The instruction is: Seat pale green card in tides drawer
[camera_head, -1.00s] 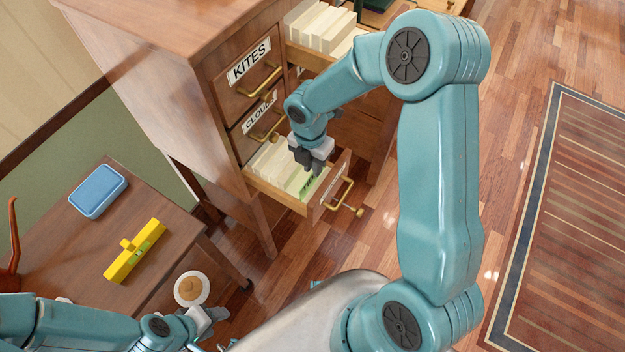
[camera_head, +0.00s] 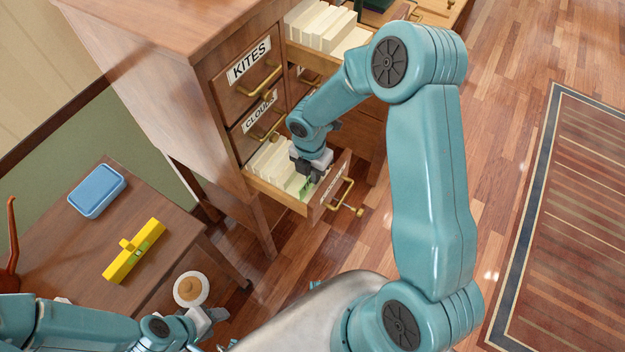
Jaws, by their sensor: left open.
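The pale green card (camera_head: 307,189) stands in the open lowest drawer (camera_head: 277,193) of the wooden cabinet, among cream cards. Only a small part of it shows below my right gripper. The label on this drawer's front is too oblique to read surely. My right gripper (camera_head: 308,173) is low over the drawer, at the card's top. Its fingertips are partly hidden, and I cannot tell whether it grips the card. My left gripper (camera_head: 212,318) is open and empty at the lower left, by the side table's edge.
The closed KITES (camera_head: 250,75) and CLOUDS (camera_head: 255,120) drawers are above. Another open drawer (camera_head: 320,55) of cards is at the top. A side table (camera_head: 60,240) holds a blue box (camera_head: 97,190) and a yellow level (camera_head: 135,250). A round cup (camera_head: 190,289) is near my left gripper.

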